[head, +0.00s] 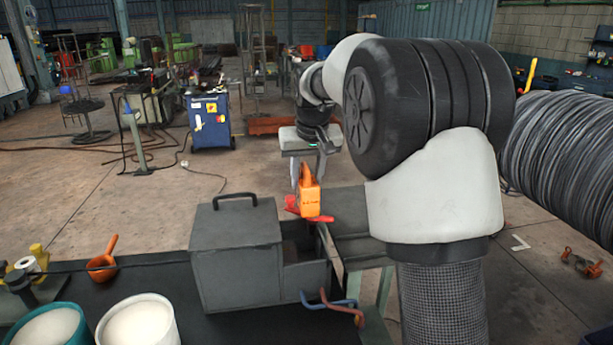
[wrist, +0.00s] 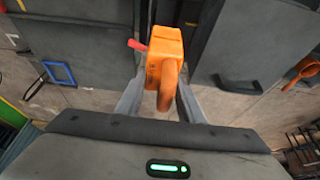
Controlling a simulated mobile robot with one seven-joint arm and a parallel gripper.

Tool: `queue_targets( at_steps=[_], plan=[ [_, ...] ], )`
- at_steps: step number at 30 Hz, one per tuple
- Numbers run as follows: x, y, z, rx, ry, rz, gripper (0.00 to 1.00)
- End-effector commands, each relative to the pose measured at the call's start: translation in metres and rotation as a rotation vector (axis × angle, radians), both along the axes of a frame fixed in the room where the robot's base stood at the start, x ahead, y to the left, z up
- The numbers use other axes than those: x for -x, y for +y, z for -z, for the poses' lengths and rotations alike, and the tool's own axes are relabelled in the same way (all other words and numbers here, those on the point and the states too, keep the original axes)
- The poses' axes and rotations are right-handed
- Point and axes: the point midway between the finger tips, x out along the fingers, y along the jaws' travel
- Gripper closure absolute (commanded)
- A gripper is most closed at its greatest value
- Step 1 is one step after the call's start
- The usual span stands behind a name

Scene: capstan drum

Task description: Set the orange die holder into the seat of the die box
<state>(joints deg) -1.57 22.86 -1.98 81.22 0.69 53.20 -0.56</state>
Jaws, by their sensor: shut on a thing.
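The orange die holder (head: 309,197) is held by my gripper (head: 305,176) above the open right part of the grey die box (head: 237,268). In the wrist view, the fingers of my gripper (wrist: 162,92) are closed on both sides of the die holder (wrist: 167,48), and a red piece (wrist: 137,45) sticks out beside it. In the head view, red parts show on both sides of its lower end. The die box has a black handle on its lid. The seat is not clearly visible; the holder and box walls hide it.
An orange scoop (head: 103,261) lies left of the box. A white bucket (head: 138,322) and a teal bucket (head: 47,326) stand at the front left. Blue and reddish hooks (head: 345,311) stick out at the box's front right. A large wire coil (head: 566,150) is at the far right.

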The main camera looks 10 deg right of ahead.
Motion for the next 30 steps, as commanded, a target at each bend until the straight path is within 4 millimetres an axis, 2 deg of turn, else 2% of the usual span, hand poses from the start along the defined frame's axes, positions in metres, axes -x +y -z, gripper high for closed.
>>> queue_targets(
  at_steps=[30],
  plan=[
    [-0.001, 0.000, 0.078, 0.000, -0.006, 0.000, 1.00]
  ],
)
